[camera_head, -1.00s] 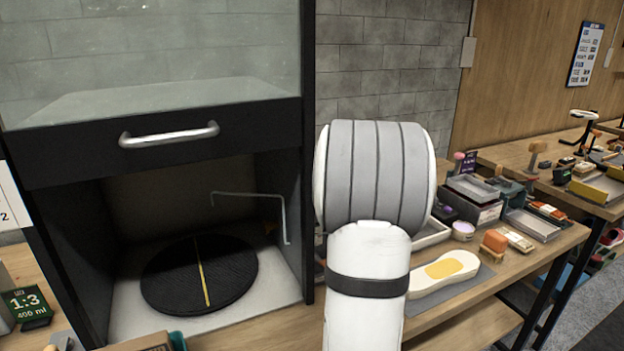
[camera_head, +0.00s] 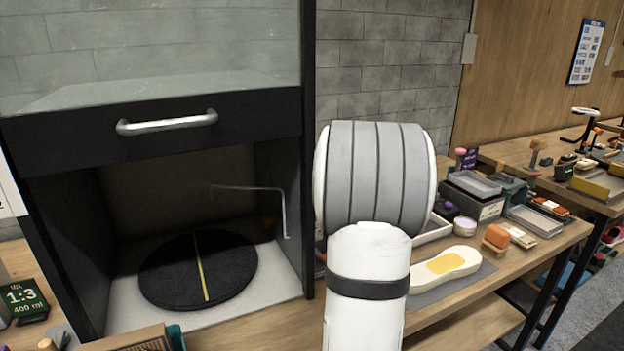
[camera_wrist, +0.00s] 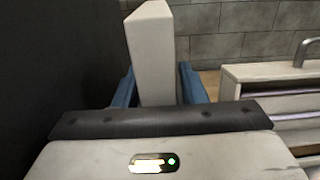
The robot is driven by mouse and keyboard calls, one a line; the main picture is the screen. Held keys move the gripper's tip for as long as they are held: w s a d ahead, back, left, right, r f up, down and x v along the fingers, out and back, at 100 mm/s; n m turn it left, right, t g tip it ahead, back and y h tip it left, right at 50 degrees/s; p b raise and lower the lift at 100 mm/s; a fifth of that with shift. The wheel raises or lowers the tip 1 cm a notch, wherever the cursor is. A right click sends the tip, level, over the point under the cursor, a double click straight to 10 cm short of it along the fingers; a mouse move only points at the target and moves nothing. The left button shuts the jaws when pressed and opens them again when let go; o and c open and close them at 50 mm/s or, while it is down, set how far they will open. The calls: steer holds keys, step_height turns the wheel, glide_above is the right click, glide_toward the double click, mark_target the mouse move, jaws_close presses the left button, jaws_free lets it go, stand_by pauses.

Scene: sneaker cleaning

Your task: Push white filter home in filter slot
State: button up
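In the wrist view, a pale white upright block, which looks like the white filter (camera_wrist: 152,50), stands between the two blue fingers of my gripper (camera_wrist: 157,82). The fingers lie close along both its sides and appear shut on it; its lower end is hidden behind the dark front edge of my gripper's body. I cannot make out a filter slot in either view. In the head view my white and grey arm hides my gripper and the filter.
A dark cabinet (camera_head: 308,150) with a silver handle (camera_head: 168,123) and a round black turntable (camera_head: 225,265) stands left. A bench at right holds a cream insole shape (camera_head: 430,275), trays and brushes. In the wrist view a dark surface (camera_wrist: 50,60) is close on the left, and a pale box-like unit (camera_wrist: 260,72) is right.

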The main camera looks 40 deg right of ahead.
steer(key=shift+o, duration=0.8)
steer(key=shift+f, duration=0.2)
steer(key=shift+s, duration=0.1)
steer(key=v, duration=0.7)
steer(key=shift+s+r, duration=0.2)
steer(key=shift+s, duration=0.15)
